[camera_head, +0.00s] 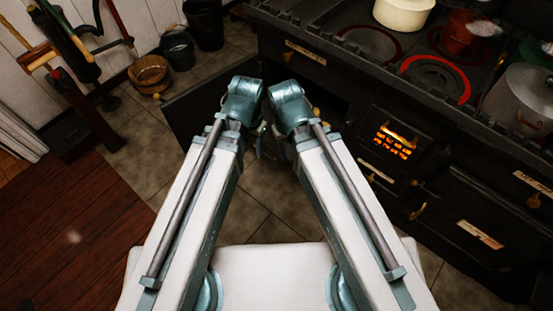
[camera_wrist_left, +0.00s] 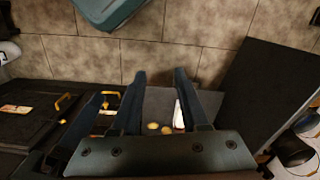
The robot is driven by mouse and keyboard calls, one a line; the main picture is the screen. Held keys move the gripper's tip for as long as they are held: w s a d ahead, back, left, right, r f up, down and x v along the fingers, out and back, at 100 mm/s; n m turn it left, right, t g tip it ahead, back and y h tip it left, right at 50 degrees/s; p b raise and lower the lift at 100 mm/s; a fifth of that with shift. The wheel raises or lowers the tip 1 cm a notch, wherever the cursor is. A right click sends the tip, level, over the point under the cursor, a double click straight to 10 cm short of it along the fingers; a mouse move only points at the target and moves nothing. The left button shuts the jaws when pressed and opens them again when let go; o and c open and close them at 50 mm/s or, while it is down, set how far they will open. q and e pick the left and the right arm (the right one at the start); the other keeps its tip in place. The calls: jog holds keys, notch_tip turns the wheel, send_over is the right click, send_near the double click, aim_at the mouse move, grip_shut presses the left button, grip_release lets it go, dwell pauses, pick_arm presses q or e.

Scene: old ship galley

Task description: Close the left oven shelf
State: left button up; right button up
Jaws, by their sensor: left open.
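The left oven door (camera_head: 190,107) is a dark flat panel standing open, swung out to the left of the black stove. It also shows as a dark slab on the right in the left wrist view (camera_wrist_left: 262,85). The dark oven opening (camera_head: 318,98) lies behind my two arms. My left gripper (camera_wrist_left: 160,80) is open, its dark fingers apart with nothing held between them. It is in front of the oven opening, with the door apart from it to one side. In the head view my forearms mostly hide it. My right gripper is hidden behind my right arm.
The stove top (camera_head: 350,30) holds a cream pot (camera_head: 403,14), a red pot (camera_head: 457,35) and a large grey pot (camera_head: 520,100). A glowing firebox (camera_head: 395,142) is right of the opening. A wooden bucket (camera_head: 149,75) and dark buckets stand beyond the door.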

pick_arm(q)
jog(key=w+f+m+b, duration=0.1)
jog(key=f+b, duration=0.1)
jog(key=f, duration=0.1)
jog(key=w+f+m+h+b, duration=0.1)
jog(key=f+m+b, duration=0.1)
jog(key=f+b, duration=0.1)
jog(key=w+d+f+m+h+b, duration=0.1)
jog(key=w+f+b, duration=0.1)
jog(key=f, duration=0.3)
jog(key=shift+m+b, duration=0.3)
jog(key=shift+b, duration=0.45)
grip_shut()
jog(key=w+f+m+h+b, duration=0.2)
jog(key=w+f+m+b, duration=0.2)
jog(key=f+b, duration=0.3)
jog(key=w+f+m+t+h+b, duration=0.1)
jog(key=w+f+m+b, duration=0.3)
jog(key=f+b, duration=0.3)
jog(key=w+f+m+h+b, duration=0.2)
jog(key=w+f+m+b, duration=0.2)
jog(key=b, duration=0.8)
notch_tip(320, 180, down, 4)
jog(key=shift+w+a+r+m+t+h, duration=0.1)
jog(key=shift+w+a+m+t+h, duration=0.2)
jog(key=shift+m, duration=0.8)
pick_arm(e)
notch_tip(320, 180, down, 37)
jog(key=shift+f, duration=0.15)
